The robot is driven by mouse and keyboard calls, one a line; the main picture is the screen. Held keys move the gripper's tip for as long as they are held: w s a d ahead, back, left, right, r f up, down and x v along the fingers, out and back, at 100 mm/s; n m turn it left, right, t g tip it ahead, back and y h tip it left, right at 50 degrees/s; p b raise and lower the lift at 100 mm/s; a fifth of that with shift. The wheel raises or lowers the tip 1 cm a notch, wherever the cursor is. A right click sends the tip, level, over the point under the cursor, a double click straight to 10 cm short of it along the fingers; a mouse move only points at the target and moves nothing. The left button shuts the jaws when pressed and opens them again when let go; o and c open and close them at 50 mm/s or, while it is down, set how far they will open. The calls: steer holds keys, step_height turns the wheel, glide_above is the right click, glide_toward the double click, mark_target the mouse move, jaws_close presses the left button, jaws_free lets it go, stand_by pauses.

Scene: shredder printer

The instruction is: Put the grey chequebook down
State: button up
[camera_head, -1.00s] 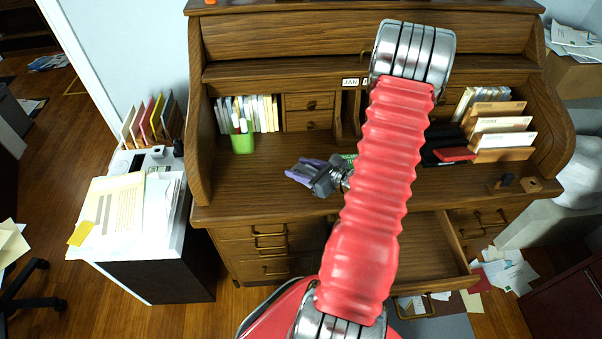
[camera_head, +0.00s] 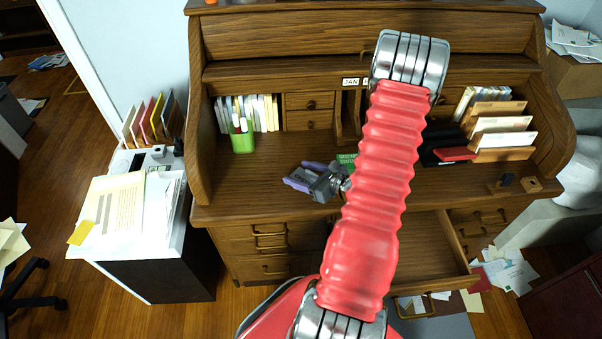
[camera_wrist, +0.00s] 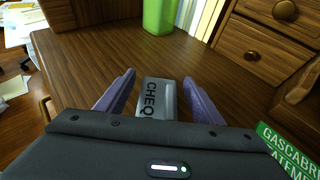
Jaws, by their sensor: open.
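The grey chequebook (camera_wrist: 157,97) lies on the wooden desk top (camera_wrist: 115,57), marked "CHEQ" in dark letters; its near end is hidden behind my gripper's dark body in the wrist view. My gripper (camera_wrist: 158,82) is open, with one purple finger on each side of the chequebook and a visible gap beside it. In the head view my gripper (camera_head: 293,174) is low over the desk's left-middle part, and I cannot make out the chequebook there.
A green pen cup (camera_head: 243,142) stands at the back left. A green booklet (camera_wrist: 285,150) lies close to my gripper's right. Black and red items (camera_head: 455,154) and a letter rack (camera_head: 502,135) are on the right. A drawer (camera_head: 430,262) hangs open below.

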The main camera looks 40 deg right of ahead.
steer(key=shift+r, duration=0.1)
steer(key=shift+s+d+r, duration=0.1)
steer(key=shift+s+r, duration=0.1)
steer(key=shift+s, duration=0.3)
steer(key=v, duration=1.1)
stand_by(0.5)
